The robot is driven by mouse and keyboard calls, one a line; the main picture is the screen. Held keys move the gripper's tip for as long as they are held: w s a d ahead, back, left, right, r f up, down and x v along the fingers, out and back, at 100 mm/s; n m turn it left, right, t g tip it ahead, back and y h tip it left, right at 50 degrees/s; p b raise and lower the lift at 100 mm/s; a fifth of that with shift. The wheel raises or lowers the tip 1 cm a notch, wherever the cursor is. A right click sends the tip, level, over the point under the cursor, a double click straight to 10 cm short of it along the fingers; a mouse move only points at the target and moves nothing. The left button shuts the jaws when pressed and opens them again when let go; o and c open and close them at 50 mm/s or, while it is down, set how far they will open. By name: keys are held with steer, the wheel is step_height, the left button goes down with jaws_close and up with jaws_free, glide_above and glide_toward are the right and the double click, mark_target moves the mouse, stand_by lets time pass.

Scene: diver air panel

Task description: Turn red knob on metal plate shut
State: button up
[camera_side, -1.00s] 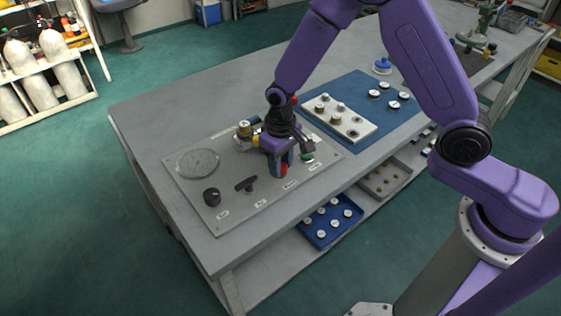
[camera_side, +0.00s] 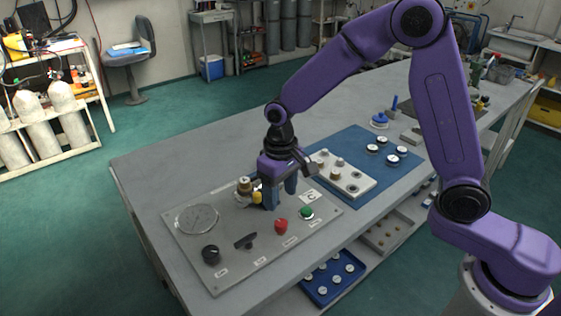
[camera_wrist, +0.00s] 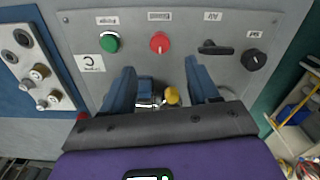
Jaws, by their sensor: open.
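The red knob (camera_side: 281,227) sits on the grey metal plate (camera_side: 222,272) between a green knob (camera_side: 306,213) and a black lever handle (camera_side: 245,241). In the wrist view the red knob (camera_wrist: 159,43) lies beyond the fingertips, roughly midway between them, with a pale mark on its lower edge. My gripper (camera_side: 280,198) is open and empty, its blue fingers above and behind the red knob, apart from it. Both fingers show in the wrist view (camera_wrist: 160,68).
A round gauge (camera_side: 197,219) and a black knob (camera_side: 210,254) are at the plate's left. A brass-and-yellow fitting (camera_side: 246,190) stands close beside my fingers. A blue mat (camera_side: 350,140) with a pale block and round parts lies to the right. The table's left side is clear.

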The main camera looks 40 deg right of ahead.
step_height(320, 180, up, 8)
steer(key=shift+r, duration=0.2)
stand_by(0.3)
steer(key=s+d+n, duration=0.5)
steer(key=s+d, duration=0.1)
steer(key=s, duration=0.7)
steer(key=s+d+f+n, duration=0.1)
steer(key=s+d+n, duration=0.4)
steer(key=s, duration=0.9)
steer(key=shift+d+n, duration=0.3)
steer(key=shift+d, duration=0.3)
steer(key=shift+s, duration=0.1)
